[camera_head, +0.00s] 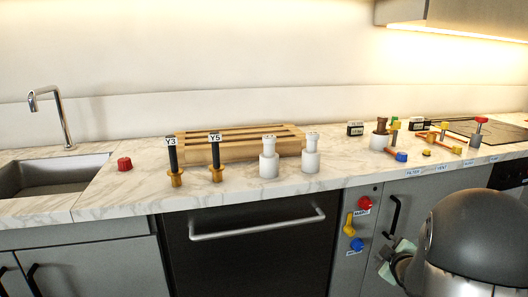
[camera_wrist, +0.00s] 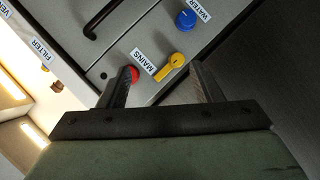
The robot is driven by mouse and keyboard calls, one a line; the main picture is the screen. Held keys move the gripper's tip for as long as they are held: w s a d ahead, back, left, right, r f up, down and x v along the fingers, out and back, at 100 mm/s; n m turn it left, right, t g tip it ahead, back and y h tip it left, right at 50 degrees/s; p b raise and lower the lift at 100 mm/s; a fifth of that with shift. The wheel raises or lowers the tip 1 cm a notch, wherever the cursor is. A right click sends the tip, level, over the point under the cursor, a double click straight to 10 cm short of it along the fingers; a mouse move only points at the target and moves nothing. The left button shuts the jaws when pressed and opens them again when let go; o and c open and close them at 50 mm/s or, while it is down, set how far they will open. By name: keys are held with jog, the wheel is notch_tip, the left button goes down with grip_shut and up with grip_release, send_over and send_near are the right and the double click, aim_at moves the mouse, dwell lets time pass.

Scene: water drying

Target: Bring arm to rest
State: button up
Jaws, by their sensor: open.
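My gripper (camera_wrist: 163,86) is open and empty in the wrist view, its two dark fingers apart in front of the grey cabinet front (camera_wrist: 150,30). A red knob (camera_wrist: 134,76) shows beside the left finger and is partly covered by it; I cannot tell whether they touch. A yellow lever (camera_wrist: 172,66) by the MAINS label appears between the fingers, and a blue knob (camera_wrist: 186,19) by the WATER label lies beyond. In the head view my arm is at the lower right, and its gripper end is largely hidden there. The red knob (camera_head: 365,203), yellow lever (camera_head: 349,225) and blue knob (camera_head: 357,244) show left of the arm.
The marble counter (camera_head: 110,200) holds a red cap (camera_head: 124,164), black-handled pieces Y3 (camera_head: 173,160) and Y5 (camera_head: 215,158), white bottles (camera_head: 268,160), a wooden rack (camera_head: 240,146) and several pipe fittings (camera_head: 440,138). A sink (camera_head: 50,175) is at left. Cabinet handles (camera_head: 394,214) stick out near my arm.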

jog(key=s+a+r+m+g+p, duration=0.6)
jog(key=s+a+r+p, duration=0.35)
jog(key=s+r, duration=0.25)
jog(key=s+a+r+m+g+y+p, duration=0.1)
jog(key=s+a+r+g+p, duration=0.2)
jog(key=s+a, duration=0.3)
jog(key=s+a+r+m+g+y+p, duration=0.1)
jog(key=s+a+r+m+g+p, duration=0.1)
jog(key=s, duration=1.2)
jog(key=a+r+g+p, duration=0.1)
jog(key=a+r+p, duration=0.1)
jog(key=a+r, duration=0.1)
jog(key=shift+a+g, duration=0.4)
jog(key=shift+a, duration=0.35)
